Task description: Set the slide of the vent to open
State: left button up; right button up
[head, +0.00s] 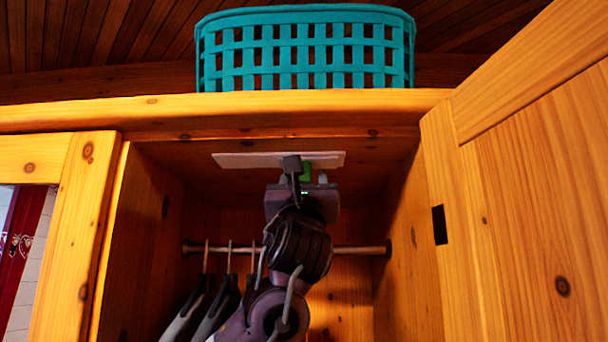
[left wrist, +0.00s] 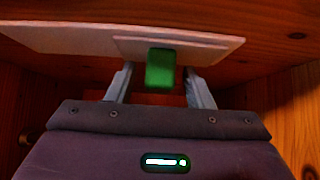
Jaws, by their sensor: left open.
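The vent is a flat white plate (head: 240,160) on the underside of the wardrobe's top board. It also shows in the left wrist view (left wrist: 70,38), with a second thin panel (left wrist: 205,47), apparently the slide, overlapping its right part. A green knob (left wrist: 160,69) hangs below that panel, and it shows partly in the head view (head: 306,171). My left gripper (head: 305,178) is open just under the vent. In the left wrist view its fingers (left wrist: 160,80) stand on either side of the knob, with a visible gap on each side. My right gripper is not in view.
The open door (head: 540,190) stands at the right. A teal basket (head: 305,50) sits on top of the wardrobe. Side walls close in on both sides.

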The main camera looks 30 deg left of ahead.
pick_arm(q)
jog(key=shift+s, duration=0.1)
jog(key=shift+c, duration=0.6)
grip_shut()
jog(key=shift+s+a+f, duration=0.1)
jog(key=shift+s+a, duration=0.05)
jog(key=shift+a, duration=0.25)
jog(key=s+a, duration=0.1)
jog(key=a, duration=0.1)
jog(key=s+a+b, duration=0.1)
jog(key=s+a, duration=0.1)
jog(key=s+a+b, duration=0.1)
jog(key=a, duration=0.2)
jog(key=shift+s+a, duration=0.1)
jog(key=shift+s, duration=0.15)
jog(key=shift+w, duration=0.1)
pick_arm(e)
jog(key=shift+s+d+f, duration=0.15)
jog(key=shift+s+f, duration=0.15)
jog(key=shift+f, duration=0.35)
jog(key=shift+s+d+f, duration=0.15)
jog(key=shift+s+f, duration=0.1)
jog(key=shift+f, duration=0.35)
